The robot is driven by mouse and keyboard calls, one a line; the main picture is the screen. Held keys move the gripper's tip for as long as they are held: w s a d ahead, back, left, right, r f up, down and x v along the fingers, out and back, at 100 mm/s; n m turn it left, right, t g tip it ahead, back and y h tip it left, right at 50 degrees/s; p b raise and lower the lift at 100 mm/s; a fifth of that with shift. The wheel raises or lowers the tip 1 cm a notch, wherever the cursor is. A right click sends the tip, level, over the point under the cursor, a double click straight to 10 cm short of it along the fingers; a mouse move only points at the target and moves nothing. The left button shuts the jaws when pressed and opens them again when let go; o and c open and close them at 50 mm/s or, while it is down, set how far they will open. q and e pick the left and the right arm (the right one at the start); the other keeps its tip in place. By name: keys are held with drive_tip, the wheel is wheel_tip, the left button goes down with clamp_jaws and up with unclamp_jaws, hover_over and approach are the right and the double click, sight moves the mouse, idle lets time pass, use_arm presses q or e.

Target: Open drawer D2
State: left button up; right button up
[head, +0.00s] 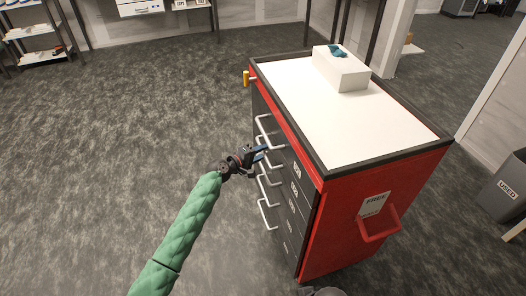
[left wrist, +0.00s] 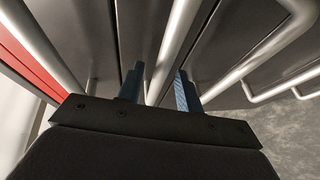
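The red cabinet (head: 340,215) with a white top stands right of centre in the head view. Its dark drawer fronts face left, each with a silver bar handle, and all look shut. D2, by its small label (head: 294,188), appears to be the second drawer from the top. My left gripper (head: 264,151) is at the upper handles. In the left wrist view its two blue fingers (left wrist: 160,90) stand on either side of the second handle (left wrist: 172,50), with gaps visible, so it is open around the bar. The top drawer's handle (left wrist: 42,45) lies to the left.
A white box (head: 340,72) with a blue item sits on the cabinet top. A red side handle (head: 378,228) sticks out at the front right. A grey bin (head: 503,188) stands at the far right. The carpet (head: 130,110) left of the drawers is clear.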

use_arm(q)
drive_tip(key=shift+w+d+f, duration=0.15)
drive_tip(key=shift+w+d, duration=0.3)
drive_tip(key=shift+d, duration=0.05)
use_arm(e)
drive_tip(key=shift+s+d+r, duration=0.1)
drive_tip(key=shift+d, duration=0.05)
use_arm(q)
clamp_jaws()
